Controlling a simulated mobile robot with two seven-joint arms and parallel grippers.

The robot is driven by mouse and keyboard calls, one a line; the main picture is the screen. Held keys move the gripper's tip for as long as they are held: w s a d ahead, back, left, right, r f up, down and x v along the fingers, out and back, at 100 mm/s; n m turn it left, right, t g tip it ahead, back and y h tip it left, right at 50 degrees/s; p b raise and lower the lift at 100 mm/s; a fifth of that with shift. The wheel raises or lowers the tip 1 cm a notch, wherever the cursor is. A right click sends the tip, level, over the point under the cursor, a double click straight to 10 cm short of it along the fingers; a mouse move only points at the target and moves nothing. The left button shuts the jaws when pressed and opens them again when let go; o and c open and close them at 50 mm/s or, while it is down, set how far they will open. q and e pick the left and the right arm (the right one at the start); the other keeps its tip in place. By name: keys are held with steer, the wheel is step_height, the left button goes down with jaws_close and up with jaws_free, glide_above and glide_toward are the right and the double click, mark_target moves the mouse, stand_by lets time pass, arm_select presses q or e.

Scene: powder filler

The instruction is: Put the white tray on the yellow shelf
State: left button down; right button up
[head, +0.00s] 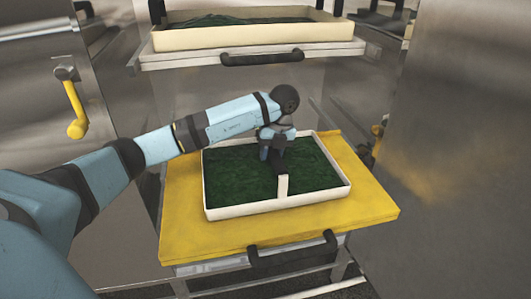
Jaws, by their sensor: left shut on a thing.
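The white tray (310,200), filled with dark green material, is over the yellow shelf (290,226) in the head view. It looks level and seems to rest on the shelf, though a small gap underneath cannot be ruled out. Yellow surface shows around it, widest at the front and right. My left gripper (281,174) reaches down from above into the middle of the tray. It is shut on the tray at an upright white piece near the front wall; its fingers partly hide the contact. My right gripper is not in view.
A second tray (250,37) with green contents sits on an upper shelf with a dark handle (262,58). Another dark handle (292,250) is on the yellow shelf's front. Metal cabinet walls stand close at left and right. A yellow lever (76,112) sticks out at left.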

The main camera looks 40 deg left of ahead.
arm_select(q)
steer(key=shift+d, duration=0.15)
steer(key=shift+d, duration=0.1)
steer(key=c, duration=0.8)
jaws_free()
steer(key=shift+f, duration=0.1)
steer(key=shift+s, duration=0.1)
steer(key=r, duration=0.5)
steer(key=w+d+r, duration=0.1)
steer(key=r, duration=0.1)
steer(key=shift+r, duration=0.3)
